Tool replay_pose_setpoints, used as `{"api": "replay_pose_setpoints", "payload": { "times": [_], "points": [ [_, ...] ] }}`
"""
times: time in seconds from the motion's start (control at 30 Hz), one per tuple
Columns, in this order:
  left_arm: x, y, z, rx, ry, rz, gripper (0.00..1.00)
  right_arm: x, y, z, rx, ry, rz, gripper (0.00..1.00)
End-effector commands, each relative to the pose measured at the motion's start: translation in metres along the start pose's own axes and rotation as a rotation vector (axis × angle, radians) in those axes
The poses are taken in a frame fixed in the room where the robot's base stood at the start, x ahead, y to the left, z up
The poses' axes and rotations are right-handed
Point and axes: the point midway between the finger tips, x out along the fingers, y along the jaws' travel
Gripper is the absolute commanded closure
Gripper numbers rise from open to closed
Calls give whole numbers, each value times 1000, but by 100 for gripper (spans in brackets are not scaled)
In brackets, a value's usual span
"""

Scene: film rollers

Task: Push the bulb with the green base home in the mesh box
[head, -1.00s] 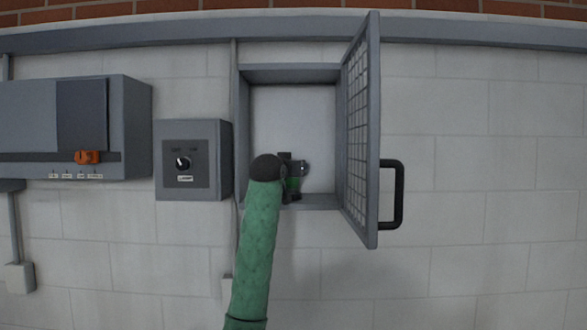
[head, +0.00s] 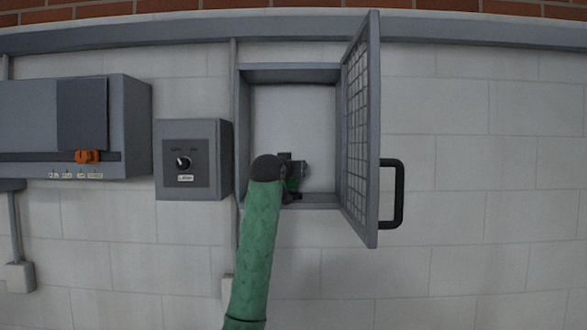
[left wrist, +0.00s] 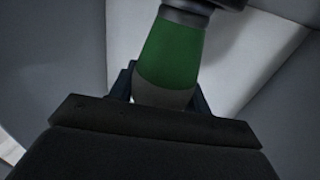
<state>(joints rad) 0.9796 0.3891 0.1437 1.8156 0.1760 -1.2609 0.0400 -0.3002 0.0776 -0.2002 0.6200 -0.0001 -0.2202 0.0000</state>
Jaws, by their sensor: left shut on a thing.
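The mesh box (head: 243,120) is fixed to the wall, and its mesh door (head: 361,130) stands open to the right. My left gripper (head: 291,172) is in the lower part of the box, partly hidden by my green arm. It is shut on the bulb with the green base (head: 293,184). In the left wrist view, the bulb's green base (left wrist: 172,50) points up from between the fingers, and its pale glass is mostly hidden. The base's top end meets a dark round part (left wrist: 200,8); I cannot tell how far in it sits. My right gripper is not in view.
A grey switch box (head: 193,160) with a black knob is left of the mesh box. A larger grey cabinet (head: 130,125) with an orange catch (head: 87,156) is further left. The door's black handle (head: 398,195) juts out right. The block wall on the right is bare.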

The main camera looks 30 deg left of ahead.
Motion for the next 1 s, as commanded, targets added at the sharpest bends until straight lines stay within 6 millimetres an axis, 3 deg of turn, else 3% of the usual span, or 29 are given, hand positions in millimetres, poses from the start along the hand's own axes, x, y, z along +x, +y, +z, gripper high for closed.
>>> {"api": "replay_pose_setpoints", "payload": {
  "times": [1.0],
  "points": [
    [0, 0, 7, 0, 0, 0, 76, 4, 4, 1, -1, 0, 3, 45]
  ]
}}
